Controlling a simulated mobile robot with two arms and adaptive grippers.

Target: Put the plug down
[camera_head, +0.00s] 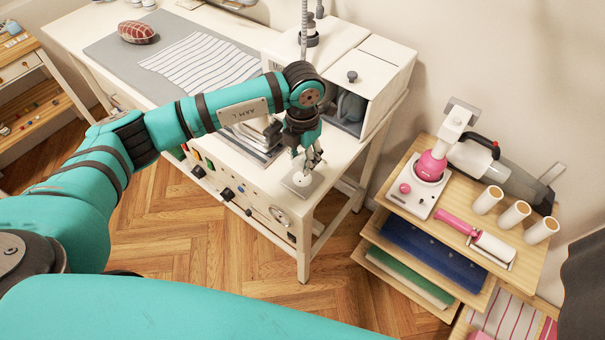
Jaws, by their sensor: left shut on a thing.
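My left gripper (306,165) points down over the front right corner of the white work table (333,160). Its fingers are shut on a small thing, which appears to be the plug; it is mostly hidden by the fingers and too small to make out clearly. Just below the fingertips is a small grey plate (301,187) at the table corner. I cannot tell whether the held thing touches it. My right gripper is not in view.
A white machine housing (376,77) stands close behind the left gripper. A striped cloth (200,62) and a red patterned cushion (137,32) lie on a grey mat (107,48). A wooden shelf unit (525,262) with a pink-and-white device (430,170) stands at the right.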

